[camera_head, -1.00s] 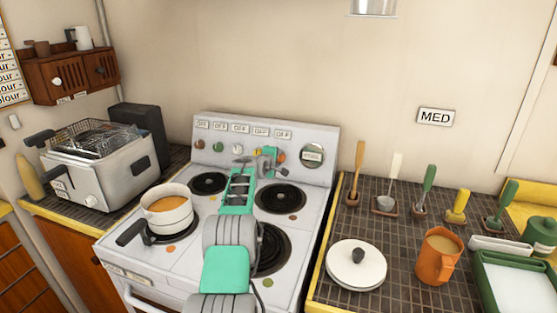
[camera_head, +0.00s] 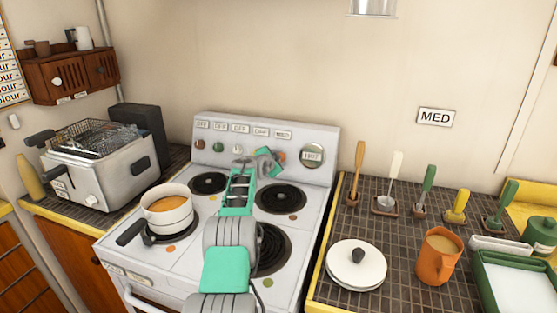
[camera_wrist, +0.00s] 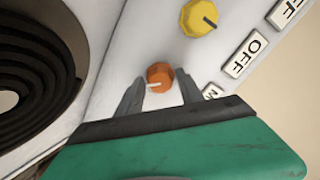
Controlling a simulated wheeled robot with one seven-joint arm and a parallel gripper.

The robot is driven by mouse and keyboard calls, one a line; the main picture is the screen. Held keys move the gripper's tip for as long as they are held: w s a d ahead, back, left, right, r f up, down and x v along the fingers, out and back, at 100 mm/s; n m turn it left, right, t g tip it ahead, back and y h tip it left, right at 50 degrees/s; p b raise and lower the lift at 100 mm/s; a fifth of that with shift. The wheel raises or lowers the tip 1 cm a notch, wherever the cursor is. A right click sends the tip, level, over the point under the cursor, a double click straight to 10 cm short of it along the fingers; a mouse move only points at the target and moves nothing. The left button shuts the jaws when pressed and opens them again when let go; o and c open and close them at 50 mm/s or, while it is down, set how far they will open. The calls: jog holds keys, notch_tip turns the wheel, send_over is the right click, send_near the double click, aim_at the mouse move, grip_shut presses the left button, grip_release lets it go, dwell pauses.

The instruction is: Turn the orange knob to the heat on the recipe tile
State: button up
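The orange knob (camera_wrist: 160,75) sits on the stove's back panel (camera_wrist: 120,70), its pale pointer aimed left in the wrist view. My gripper (camera_wrist: 160,78) has one finger on each side of it, with narrow gaps showing, so it looks open. In the head view my gripper (camera_head: 268,160) is at the panel and largely covers the knob. The small label above that knob (camera_head: 283,134) seems to read MED; in the wrist view only its M (camera_wrist: 212,92) shows past a finger. The recipe tile (camera_head: 435,117) on the wall reads MED.
The yellow knob (camera_wrist: 198,18) is close beside, with an OFF label (camera_wrist: 245,55). A pot of orange soup (camera_head: 167,208) stands on the front left burner. A round gauge (camera_head: 312,155) is right of the knobs. A lidded white dish (camera_head: 356,266) and orange mug (camera_head: 438,255) stand on the right counter.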

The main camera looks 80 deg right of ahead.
jog(key=b+v, duration=0.6)
jog(key=v, duration=0.1)
dwell(0.4)
